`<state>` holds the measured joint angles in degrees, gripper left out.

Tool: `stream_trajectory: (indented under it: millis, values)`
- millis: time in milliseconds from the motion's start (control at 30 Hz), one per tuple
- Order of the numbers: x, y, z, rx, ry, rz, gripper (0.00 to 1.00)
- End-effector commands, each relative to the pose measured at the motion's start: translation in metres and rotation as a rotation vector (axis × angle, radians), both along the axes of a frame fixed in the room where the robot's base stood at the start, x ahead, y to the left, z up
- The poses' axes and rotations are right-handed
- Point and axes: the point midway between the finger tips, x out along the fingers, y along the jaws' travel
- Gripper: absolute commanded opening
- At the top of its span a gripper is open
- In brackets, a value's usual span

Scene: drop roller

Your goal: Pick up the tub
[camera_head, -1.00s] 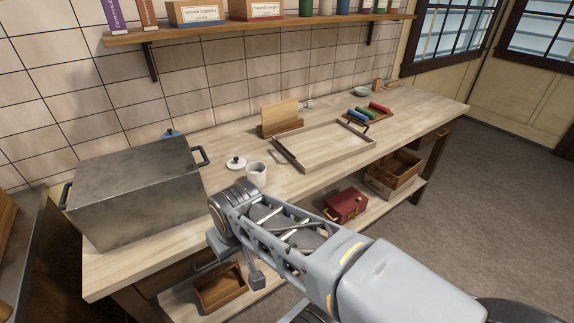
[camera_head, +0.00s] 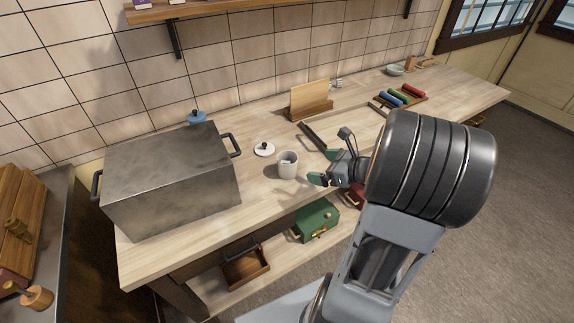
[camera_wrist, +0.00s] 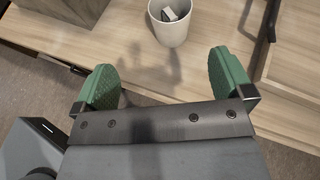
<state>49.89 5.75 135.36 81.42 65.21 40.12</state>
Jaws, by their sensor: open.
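The tub, a small white round pot (camera_head: 288,170), stands upright on the wooden workbench (camera_head: 180,245), to the right of the large metal box. It also shows at the top of the wrist view (camera_wrist: 172,32), with a small pale and grey item inside. A white lid with a dark knob (camera_head: 264,150) lies just behind and left of it. My gripper (camera_head: 334,158) is open and empty, to the right of the tub in the head view. In the wrist view its green fingertips (camera_wrist: 165,78) are spread on either side of the tub's line, short of it and not touching.
A large metal box (camera_head: 170,180) fills the bench's left part. A wooden stand (camera_head: 310,108) is behind. Coloured rollers (camera_head: 400,97) lie at the back right. A tray edge (camera_wrist: 285,75) is right of my gripper. A green box (camera_head: 316,220) sits on the lower shelf.

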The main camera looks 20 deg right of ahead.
Motion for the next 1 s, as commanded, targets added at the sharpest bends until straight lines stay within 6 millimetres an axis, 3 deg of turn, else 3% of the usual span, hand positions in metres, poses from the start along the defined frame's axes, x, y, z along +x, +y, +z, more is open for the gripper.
stream_trajectory:
  millis: [100,400,767,1000]
  values:
    - [0.012,-0.006,-0.005,0.053,-0.004,-0.060,0.99]
    - [0.054,0.016,-0.024,0.058,-0.004,-0.066,0.99]
    - [0.075,0.027,-0.034,0.056,-0.005,-0.066,0.99]
    - [0.101,0.043,-0.045,0.056,-0.004,-0.065,0.99]
